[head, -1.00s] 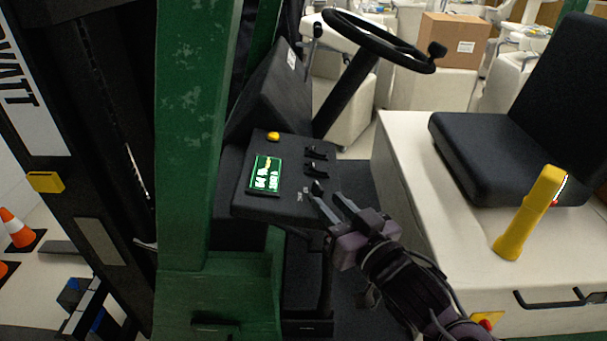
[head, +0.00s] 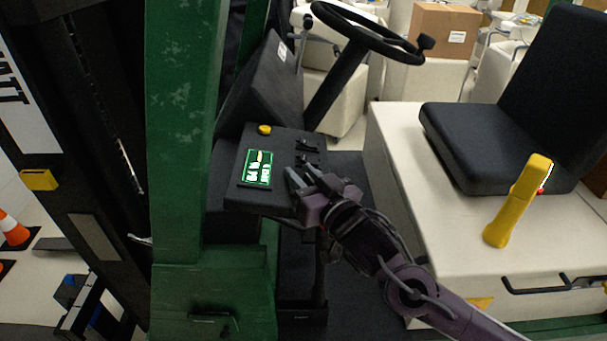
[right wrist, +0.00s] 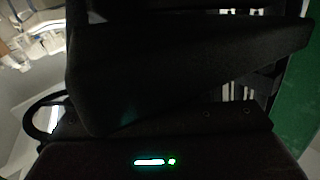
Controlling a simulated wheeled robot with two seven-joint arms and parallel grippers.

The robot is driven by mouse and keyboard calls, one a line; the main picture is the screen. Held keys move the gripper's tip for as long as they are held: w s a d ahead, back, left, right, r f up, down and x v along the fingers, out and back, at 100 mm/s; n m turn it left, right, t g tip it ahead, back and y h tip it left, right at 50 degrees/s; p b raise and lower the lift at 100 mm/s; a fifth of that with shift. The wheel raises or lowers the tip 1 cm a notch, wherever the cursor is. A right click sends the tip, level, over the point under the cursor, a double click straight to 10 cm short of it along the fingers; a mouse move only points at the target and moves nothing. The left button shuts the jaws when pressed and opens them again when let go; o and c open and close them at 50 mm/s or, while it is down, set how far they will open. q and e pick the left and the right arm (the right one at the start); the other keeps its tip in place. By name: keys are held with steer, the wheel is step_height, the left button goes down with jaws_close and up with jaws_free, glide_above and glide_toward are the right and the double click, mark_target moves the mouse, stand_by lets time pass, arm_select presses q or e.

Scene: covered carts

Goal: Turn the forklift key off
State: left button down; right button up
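The forklift's dark control panel (head: 232,191) carries a lit green display (head: 258,167). Two small black levers (head: 306,150) stand right of the display. My right gripper (head: 299,172) is at the panel's right side, just below the levers, its two fingers apart with a small gap. The key is not distinguishable now; the fingers cover the spot where a small dark key-like part showed earlier. I cannot tell whether they touch it. In the right wrist view the display glows (right wrist: 150,162) on the dark panel; no fingers show there. My left gripper is out of view.
A yellow button (head: 264,129) sits above the display. The steering wheel (head: 372,30) is above the panel. A green post (head: 180,130) stands close on the left. The black seat (head: 470,150) and a yellow handle (head: 517,200) are on the right.

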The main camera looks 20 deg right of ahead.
jaws_close()
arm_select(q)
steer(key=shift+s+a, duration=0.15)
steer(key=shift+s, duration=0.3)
